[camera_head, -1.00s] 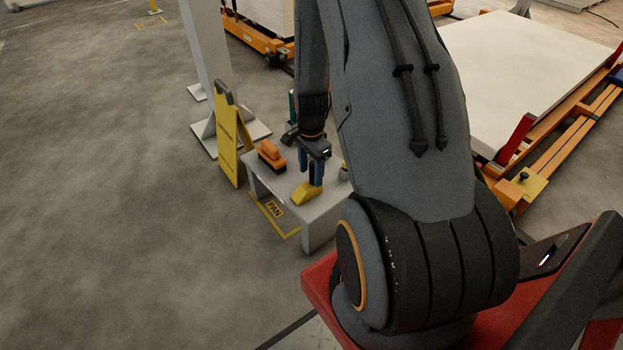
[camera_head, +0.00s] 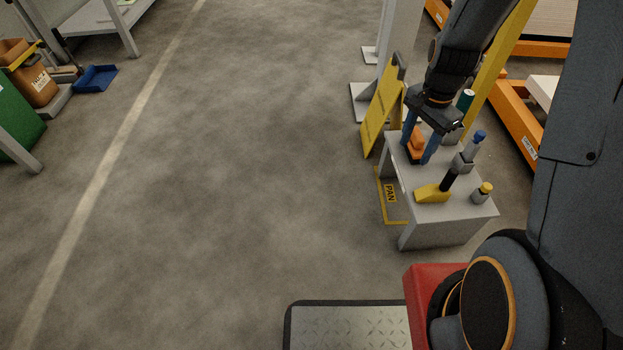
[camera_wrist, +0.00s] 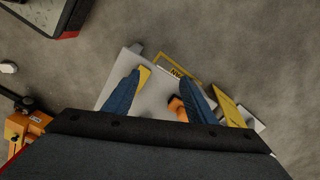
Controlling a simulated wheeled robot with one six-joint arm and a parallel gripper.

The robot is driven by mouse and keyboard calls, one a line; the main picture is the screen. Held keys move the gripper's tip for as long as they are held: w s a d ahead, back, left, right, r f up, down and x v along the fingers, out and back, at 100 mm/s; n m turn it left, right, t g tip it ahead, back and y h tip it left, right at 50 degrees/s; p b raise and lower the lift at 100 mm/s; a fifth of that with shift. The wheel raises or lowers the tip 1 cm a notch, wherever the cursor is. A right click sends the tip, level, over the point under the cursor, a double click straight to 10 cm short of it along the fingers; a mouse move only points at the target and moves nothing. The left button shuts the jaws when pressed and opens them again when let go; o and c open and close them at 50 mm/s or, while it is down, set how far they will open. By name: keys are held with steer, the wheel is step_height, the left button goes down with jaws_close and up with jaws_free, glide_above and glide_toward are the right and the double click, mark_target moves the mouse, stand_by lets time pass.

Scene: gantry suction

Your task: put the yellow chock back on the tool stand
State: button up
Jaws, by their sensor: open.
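The yellow chock (camera_head: 431,194), a wedge with a dark upright handle, rests on the grey tool stand (camera_head: 460,211) near its front left edge. In the wrist view the chock (camera_wrist: 144,74) shows partly behind one finger. My gripper (camera_head: 418,154) is open and empty above the stand, behind the chock and apart from it. Its blue fingers (camera_wrist: 160,82) also show spread in the wrist view. The chock's contact with the stand top shows no gap.
An orange brush-like block (camera_head: 416,143) lies on the stand behind the fingers. A yellow sign (camera_head: 381,118) leans upright behind left.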

steer(key=s+a+r+n, duration=0.4)
steer(key=a+r+n, duration=0.1)
steer(key=a, duration=0.4)
steer(key=s+a+r+n, duration=0.4)
steer(key=a+n, duration=0.1)
steer(key=a, duration=0.4)
steer(key=s+a+r+n, duration=0.2)
steer(key=s+a+n, duration=0.2)
steer(key=s, duration=0.3)
steer(key=s+a+r+n, duration=0.3)
steer(key=s+a+n, duration=0.2)
steer(key=s, duration=0.3)
steer(key=shift+r, duration=0.2)
steer(key=d+r+m+p, duration=0.3)
steer(key=d+r+p, duration=0.7)
steer(key=r+p, duration=0.3)
steer(key=d+r+m+p, duration=0.4)
steer(key=d+r+p, duration=0.6)
steer(key=r+p, duration=0.3)
steer(key=shift+s+d+r+p, duration=0.15)
steer(key=shift+d+r+p, duration=0.15)
steer(key=shift+p, duration=0.5)
steer(key=shift+a, duration=0.1)
